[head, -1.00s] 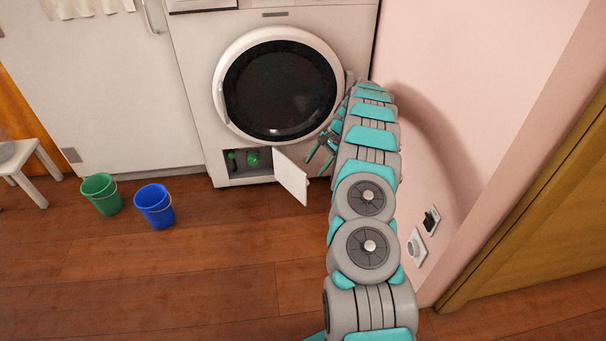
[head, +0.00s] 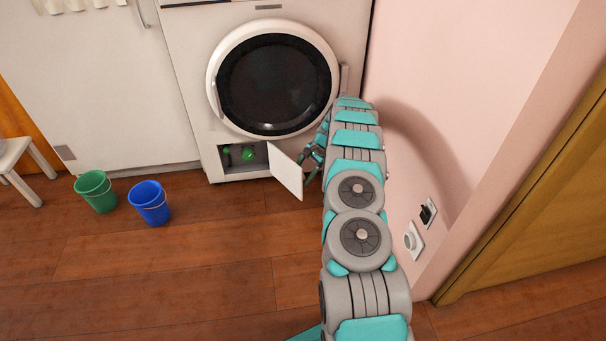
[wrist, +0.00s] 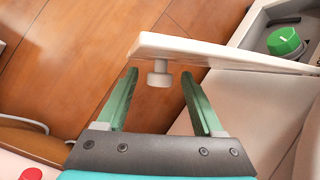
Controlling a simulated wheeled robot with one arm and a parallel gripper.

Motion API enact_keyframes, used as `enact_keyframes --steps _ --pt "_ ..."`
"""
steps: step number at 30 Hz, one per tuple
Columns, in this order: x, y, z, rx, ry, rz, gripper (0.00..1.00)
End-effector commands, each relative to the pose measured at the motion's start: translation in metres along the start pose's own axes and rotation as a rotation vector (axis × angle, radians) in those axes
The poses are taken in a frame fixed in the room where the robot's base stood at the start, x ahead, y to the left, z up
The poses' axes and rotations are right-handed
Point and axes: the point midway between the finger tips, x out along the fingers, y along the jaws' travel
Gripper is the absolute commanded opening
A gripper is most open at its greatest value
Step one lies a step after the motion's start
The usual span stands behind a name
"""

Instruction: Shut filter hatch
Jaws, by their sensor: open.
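The filter hatch (head: 286,171) is a white flap at the lower front of the washing machine, standing open to the right of its recess. Inside the recess (head: 235,170) a green knob (head: 249,154) shows. In the wrist view the hatch (wrist: 205,53) crosses above my gripper (wrist: 157,76), with a small white round knob (wrist: 159,76) on its face between the fingertips. The fingers are apart and I see no grip on the knob. In the head view my gripper (head: 312,168) is just right of the hatch, partly hidden by my arm. The green filter cap (wrist: 285,42) also shows in the wrist view.
The washer's round door (head: 272,80) is shut above. A green bucket (head: 97,191) and a blue bucket (head: 150,203) stand on the floor to the left. A pink wall (head: 440,100) with sockets is close on the right. The floor before the hatch is clear.

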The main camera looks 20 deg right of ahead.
Motion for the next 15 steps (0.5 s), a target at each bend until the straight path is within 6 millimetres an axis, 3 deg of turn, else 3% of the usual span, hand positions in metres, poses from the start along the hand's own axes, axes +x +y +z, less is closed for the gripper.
enact_keyframes --steps 2,15 --pt "-0.0004 -0.0001 -0.0001 0.000 0.000 0.000 0.69" --pt "-0.0004 0.0001 -0.0003 0.000 0.001 0.000 0.20"
